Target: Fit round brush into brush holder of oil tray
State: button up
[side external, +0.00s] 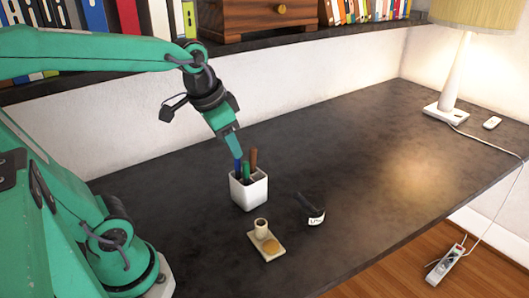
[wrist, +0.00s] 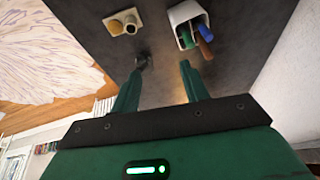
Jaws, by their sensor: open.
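A white square cup (side external: 249,190) holds a blue stick (side external: 238,168), a green stick (side external: 246,171) and a brown stick (side external: 253,158); I cannot tell which is the round brush. The cup (wrist: 183,13) is also at the top of the wrist view. The small cream oil tray (side external: 265,257) lies in front of it, with a short upright brush holder (side external: 261,228) and a tan round patch. The tray (wrist: 123,13) also shows in the wrist view. My gripper (side external: 235,155) is open just above the cup; its fingers (wrist: 160,78) show apart, with no stick between them.
A lamp (side external: 452,75) stands at the far right. A shelf with books and a wooden drawer box (side external: 256,18) runs along the back.

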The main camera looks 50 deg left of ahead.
jog(key=w+a+f+m+g, duration=0.2)
jog(key=w+a, duration=0.3)
jog(key=w, duration=0.3)
jog(key=m+g, duration=0.2)
send_over(254, 157)
jog(key=a, duration=0.1)
jog(key=shift+h, duration=0.3)
jog(key=f, duration=0.5)
jog(key=shift+w+a+f, duration=0.1)
jog(key=shift+w+f, duration=0.25)
jog(key=shift+w, duration=0.05)
jog(key=shift+f, duration=0.1)
jog(key=shift+f, duration=1.25)
jog(key=shift+s+f, duration=0.2)
jog(key=shift+f, duration=2.4)
jog(key=shift+c, duration=0.3)
